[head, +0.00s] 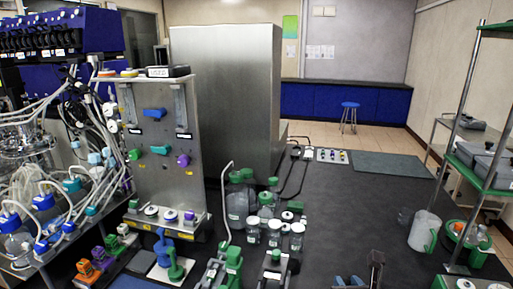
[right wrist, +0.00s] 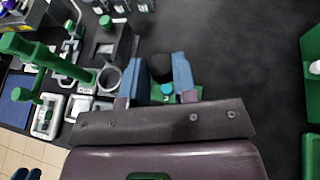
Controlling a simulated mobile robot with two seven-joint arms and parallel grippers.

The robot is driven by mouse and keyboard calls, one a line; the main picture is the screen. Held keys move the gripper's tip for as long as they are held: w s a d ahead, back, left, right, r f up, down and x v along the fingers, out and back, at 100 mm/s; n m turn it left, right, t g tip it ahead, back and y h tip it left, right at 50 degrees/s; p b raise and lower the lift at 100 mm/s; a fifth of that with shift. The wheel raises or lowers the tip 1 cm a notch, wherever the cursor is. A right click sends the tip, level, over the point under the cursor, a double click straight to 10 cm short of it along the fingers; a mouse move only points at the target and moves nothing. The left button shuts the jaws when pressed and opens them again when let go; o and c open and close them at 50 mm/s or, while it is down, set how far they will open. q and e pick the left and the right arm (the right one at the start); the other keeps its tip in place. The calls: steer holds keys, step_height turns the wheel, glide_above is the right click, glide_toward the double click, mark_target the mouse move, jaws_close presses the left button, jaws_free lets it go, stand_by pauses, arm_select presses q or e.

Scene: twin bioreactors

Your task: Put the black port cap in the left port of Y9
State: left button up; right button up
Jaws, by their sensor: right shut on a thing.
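My right gripper (right wrist: 162,72) is shut on a dark round thing, which I take to be the black port cap (right wrist: 160,68). It sits between the two blue fingers, with a small teal piece just below it in the picture. In the head view my right gripper (head: 348,280) shows at the bottom edge, over the dark bench, and the cap cannot be made out. A grey metal panel (head: 155,130) stands at the left, with round caps or ports (head: 170,215) along its foot. I cannot read which unit is Y9. My left gripper is not in view.
Glass jars with pale lids (head: 275,232) and green-topped bottles (head: 240,205) stand mid-bench, between my right gripper and the panel. A clear jug (head: 424,232) and green shelf rack (head: 480,185) are at the right. The dark bench (head: 350,215) between is mostly clear.

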step_height(320, 180, down, 6)
steer(key=s+d, duration=0.1)
steer(key=shift+d+b, duration=0.25)
steer(key=shift+b, duration=0.05)
